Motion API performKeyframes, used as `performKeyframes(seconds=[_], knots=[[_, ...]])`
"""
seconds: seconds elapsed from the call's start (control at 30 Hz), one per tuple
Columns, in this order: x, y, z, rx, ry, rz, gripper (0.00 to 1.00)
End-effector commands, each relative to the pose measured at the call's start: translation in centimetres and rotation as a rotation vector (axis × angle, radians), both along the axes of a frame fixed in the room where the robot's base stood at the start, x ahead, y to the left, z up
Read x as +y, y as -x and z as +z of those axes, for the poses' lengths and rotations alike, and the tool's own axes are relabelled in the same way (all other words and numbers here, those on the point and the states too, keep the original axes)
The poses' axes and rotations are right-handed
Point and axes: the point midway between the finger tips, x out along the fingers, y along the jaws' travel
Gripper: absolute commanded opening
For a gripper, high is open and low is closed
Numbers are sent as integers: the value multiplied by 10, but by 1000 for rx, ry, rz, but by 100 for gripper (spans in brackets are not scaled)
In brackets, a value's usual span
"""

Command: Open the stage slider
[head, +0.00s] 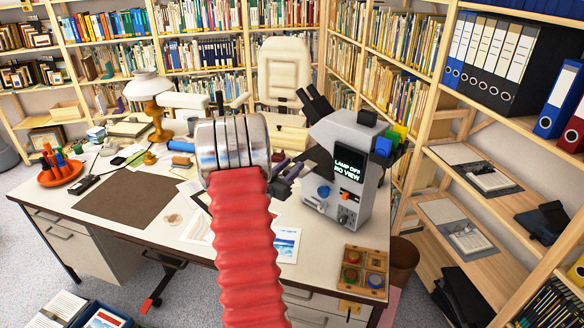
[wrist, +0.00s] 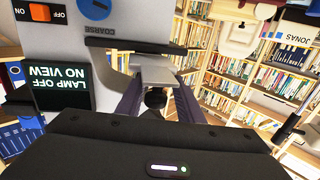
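A grey microscope-like instrument (head: 351,172) stands on the desk's right part, its screen (head: 351,166) reading "LAMP OFF NO VIEW". It has a blue knob (head: 323,191) and an orange switch (head: 346,195). In the wrist view the instrument appears upside down, with a blue knob marked COARSE (wrist: 95,20), an orange ON/OFF switch (wrist: 40,12) and a dark bar (wrist: 135,46) over a grey ledge (wrist: 155,74). My gripper (head: 294,172) is at the instrument's left side. In the wrist view its fingers (wrist: 157,100) are apart, with a small dark knob (wrist: 155,98) between them. Contact is unclear.
The white desk (head: 130,222) carries a brown mat (head: 128,200), a lamp (head: 150,95), a red pen tray (head: 61,172) and papers. A wooden box (head: 363,272) sits at the front right corner. A shelf (head: 480,200) stands right of the instrument.

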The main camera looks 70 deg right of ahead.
Motion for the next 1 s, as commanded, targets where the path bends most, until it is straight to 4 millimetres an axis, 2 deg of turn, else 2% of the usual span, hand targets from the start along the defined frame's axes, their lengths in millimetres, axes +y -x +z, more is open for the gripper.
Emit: performKeyframes(seconds=[0.3,0.47,0.67,1.0], knots=[[1,3,0,0,0,-6,37],[9,0,0,1,0,-4,37],[35,-7,0,1,-1,-3,37],[93,-22,-1,1,0,-3,37]])
